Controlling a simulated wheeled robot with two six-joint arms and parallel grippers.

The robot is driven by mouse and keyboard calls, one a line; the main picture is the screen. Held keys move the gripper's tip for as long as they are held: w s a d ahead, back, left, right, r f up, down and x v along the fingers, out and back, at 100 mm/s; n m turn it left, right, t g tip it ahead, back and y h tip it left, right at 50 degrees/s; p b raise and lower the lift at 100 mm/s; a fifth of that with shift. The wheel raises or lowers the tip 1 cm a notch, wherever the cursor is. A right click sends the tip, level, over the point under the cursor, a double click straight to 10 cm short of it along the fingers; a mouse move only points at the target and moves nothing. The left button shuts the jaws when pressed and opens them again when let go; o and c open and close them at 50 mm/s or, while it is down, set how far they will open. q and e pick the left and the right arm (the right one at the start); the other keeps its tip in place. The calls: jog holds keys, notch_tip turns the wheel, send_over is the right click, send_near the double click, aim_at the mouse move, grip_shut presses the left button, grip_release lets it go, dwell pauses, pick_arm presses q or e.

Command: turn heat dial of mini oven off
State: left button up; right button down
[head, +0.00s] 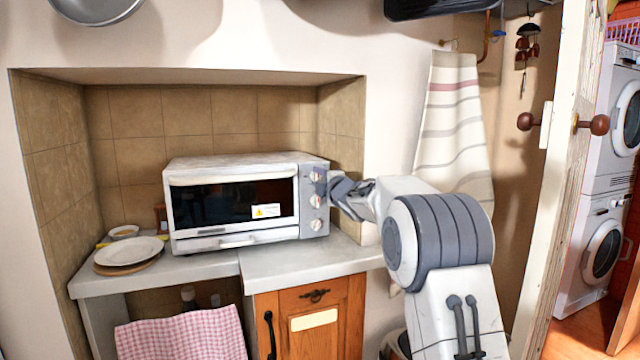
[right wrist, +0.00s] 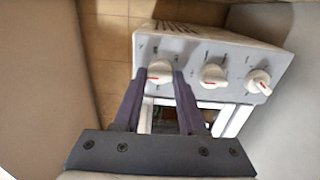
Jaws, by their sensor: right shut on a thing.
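The white mini oven (head: 232,170) stands on the counter in a tiled niche, its door closed. Its right-hand front panel carries three dials in a vertical row. My right gripper (head: 322,182) comes in from the right at the top dial. In the right wrist view the row runs sideways, and my right gripper (right wrist: 159,76) is shut on the end dial (right wrist: 160,69) at left, one finger on each side. That dial has a red mark. The middle dial (right wrist: 213,75) and the other end dial (right wrist: 259,82) are free. I cannot read the labels. My left gripper is not in view.
A plate (head: 132,249) on a round board and a small bowl (head: 124,231) sit left of the oven. A striped towel (head: 453,125) hangs on the wall behind my right arm. The counter in front (head: 300,258) is clear.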

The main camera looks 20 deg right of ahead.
jog(key=shift+a, duration=0.1)
dwell(0.3)
jog(key=shift+c, duration=2.4)
grip_release()
jog(key=shift+s, duration=0.25)
jog(key=s+b, duration=0.2)
jog(key=s, duration=0.8)
jog(key=shift+d, duration=0.2)
